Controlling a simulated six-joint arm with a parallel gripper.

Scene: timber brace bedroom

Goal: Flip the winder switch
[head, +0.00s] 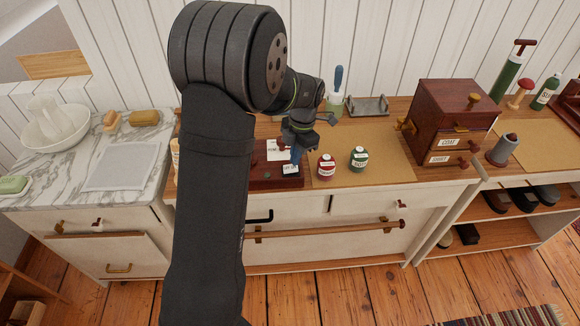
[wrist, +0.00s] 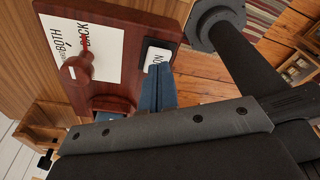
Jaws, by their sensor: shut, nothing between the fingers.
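The winder is a dark red wooden box (head: 262,182) on the wooden counter, partly hidden behind my arm in the head view. Its top (wrist: 115,22) fills the upper left of the wrist view. It carries a white card reading "BOTH" and "BACK" and a round red knob (wrist: 76,68). The switch (wrist: 157,54) is a black plate with a white face, part of its lettering reading "ON"; it also shows in the head view (head: 290,170). My gripper (wrist: 158,72) is shut and empty, its blue fingertips right at the switch's near edge. Contact cannot be told. In the head view my gripper (head: 296,157) points down over the box.
A red bottle (head: 326,167) and a green bottle (head: 358,157) stand just right of the box. A dark red drawer cabinet (head: 452,118) stands farther right. A blue-handled brush (head: 338,85) and a metal tray (head: 368,106) are behind.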

